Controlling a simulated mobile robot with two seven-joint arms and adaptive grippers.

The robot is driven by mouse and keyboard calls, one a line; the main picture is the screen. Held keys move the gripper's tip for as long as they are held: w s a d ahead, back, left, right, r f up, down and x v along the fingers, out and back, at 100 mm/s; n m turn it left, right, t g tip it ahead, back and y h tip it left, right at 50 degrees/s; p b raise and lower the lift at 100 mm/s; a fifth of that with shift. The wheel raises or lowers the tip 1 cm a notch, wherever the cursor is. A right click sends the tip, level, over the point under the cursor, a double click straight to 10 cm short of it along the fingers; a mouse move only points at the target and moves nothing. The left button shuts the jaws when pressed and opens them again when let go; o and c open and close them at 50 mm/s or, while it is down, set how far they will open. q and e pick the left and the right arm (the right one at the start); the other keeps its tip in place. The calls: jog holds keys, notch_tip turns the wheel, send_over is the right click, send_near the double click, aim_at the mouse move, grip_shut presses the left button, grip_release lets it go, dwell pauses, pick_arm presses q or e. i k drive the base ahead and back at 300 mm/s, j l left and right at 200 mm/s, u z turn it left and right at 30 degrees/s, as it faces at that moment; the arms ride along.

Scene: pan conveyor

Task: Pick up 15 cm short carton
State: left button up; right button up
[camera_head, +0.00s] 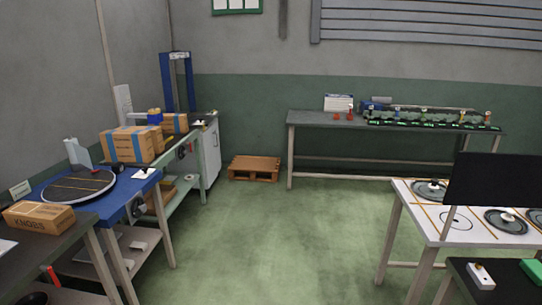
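A brown carton (38,217) with lettering on its front lies on the dark table at the lower left. A larger brown carton with blue bands (127,146) stands farther back on the left bench. Another brown carton (175,123) sits behind it, partly hidden. I cannot tell which of these is the 15 cm short carton. Neither of my grippers is in view.
A blue table (112,206) with a round dark disc (78,186) stands at left. A wooden pallet (254,167) lies by the back wall. A long grey table (318,119) stands at the back. A white table (455,236) with pans is at right. The middle floor is clear.

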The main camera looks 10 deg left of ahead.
aim_at(172, 123)
jog(key=i+u, duration=0.1)
jog(key=i, duration=0.4)
jog(key=i+l+u, duration=0.15)
jog(key=i, duration=0.3)
jog(key=i+l+u, duration=0.1)
jog(key=i, duration=0.4)
jog(key=i+l+u, duration=0.2)
jog(key=i+u, duration=0.25)
jog(key=i+l+u, duration=0.35)
jog(key=u, duration=0.15)
jog(key=i+l+u, duration=0.2)
jog(key=l, duration=0.15)
jog(key=i+l+u, duration=0.15)
jog(key=l, duration=0.2)
jog(key=i+l+u, duration=0.2)
jog(key=l, duration=0.2)
jog(key=i+l+u, duration=0.15)
jog(key=l, duration=0.25)
